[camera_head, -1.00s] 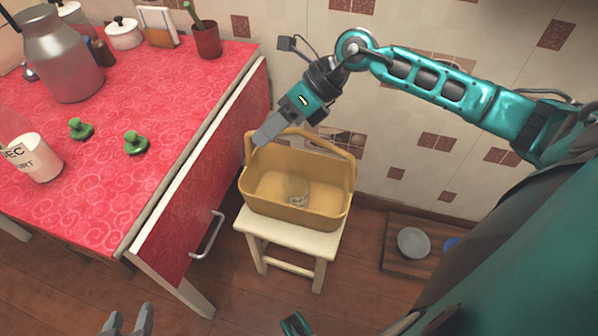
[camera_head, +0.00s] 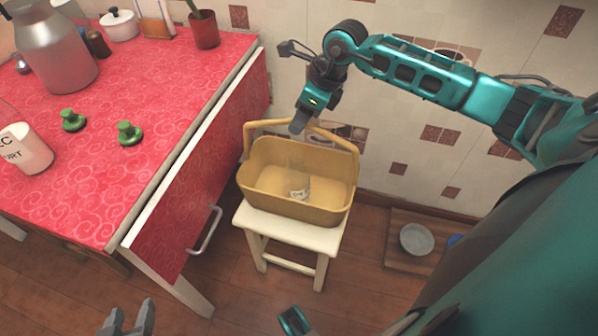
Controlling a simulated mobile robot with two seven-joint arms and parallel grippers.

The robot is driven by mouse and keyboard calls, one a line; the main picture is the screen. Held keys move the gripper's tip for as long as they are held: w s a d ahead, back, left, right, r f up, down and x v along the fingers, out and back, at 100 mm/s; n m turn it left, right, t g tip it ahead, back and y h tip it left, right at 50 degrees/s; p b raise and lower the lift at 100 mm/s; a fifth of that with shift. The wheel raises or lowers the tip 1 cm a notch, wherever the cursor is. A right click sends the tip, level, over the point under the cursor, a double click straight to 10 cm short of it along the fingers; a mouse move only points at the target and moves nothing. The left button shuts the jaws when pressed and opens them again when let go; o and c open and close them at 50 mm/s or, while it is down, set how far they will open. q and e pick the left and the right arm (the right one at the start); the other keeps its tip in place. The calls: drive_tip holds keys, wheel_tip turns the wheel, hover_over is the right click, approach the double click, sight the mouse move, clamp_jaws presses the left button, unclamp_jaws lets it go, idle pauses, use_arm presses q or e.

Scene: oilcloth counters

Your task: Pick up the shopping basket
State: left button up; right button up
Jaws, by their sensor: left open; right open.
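The shopping basket (camera_head: 296,210), a tan-yellow open basket with a raised arched handle (camera_head: 335,137), stands on a small cream stool (camera_head: 290,235). A small pale item (camera_head: 300,194) lies inside it. My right gripper (camera_head: 298,128) points down at the middle of the handle, its fingers overlapping the handle in the picture. It is open; I cannot tell whether the handle is between the fingers or touched. My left gripper (camera_head: 131,308) is open and empty at the bottom left edge, well away from the basket.
A red-patterned counter (camera_head: 130,175) stands to the left, its silver-handled door (camera_head: 195,190) close to the basket. It carries a metal can (camera_head: 60,50), a white cup (camera_head: 28,150) and green knobs (camera_head: 130,133). A tiled wall is behind. A grey bowl (camera_head: 417,239) is at right.

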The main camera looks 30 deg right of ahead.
drive_tip(key=x, duration=0.3)
drive_tip(key=shift+a+f+b, duration=0.1)
drive_tip(key=shift+f+b, duration=0.2)
clamp_jaws()
idle(1.1)
drive_tip(key=shift+w+r, duration=0.15)
drive_tip(key=shift+r, duration=0.05)
